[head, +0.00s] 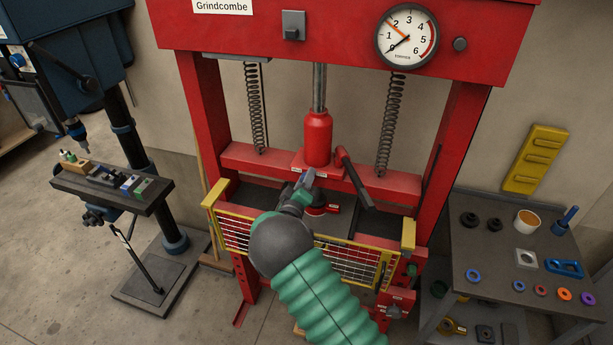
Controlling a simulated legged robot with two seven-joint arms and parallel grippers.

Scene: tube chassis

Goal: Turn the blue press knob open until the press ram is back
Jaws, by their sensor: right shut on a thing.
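The red press stands in the middle of the head view, with a red cylinder (318,138) on its crossbeam and a bright steel ram rod (320,85) above it. My right arm, in a green sleeve, reaches up from the bottom. My right gripper (306,181) is shut at the front of the cylinder's base. A small bluish patch shows at its fingertips, where the blue press knob sits; the gripper hides most of it. A black lever (355,180) slants down to the right of the gripper. My left gripper is out of view.
A yellow-framed mesh guard (347,262) crosses the press front beneath my arm. A gauge (406,37) is at the top right. A grey bench (500,262) with rings and parts stands right. A drill press with a small table (112,190) stands left.

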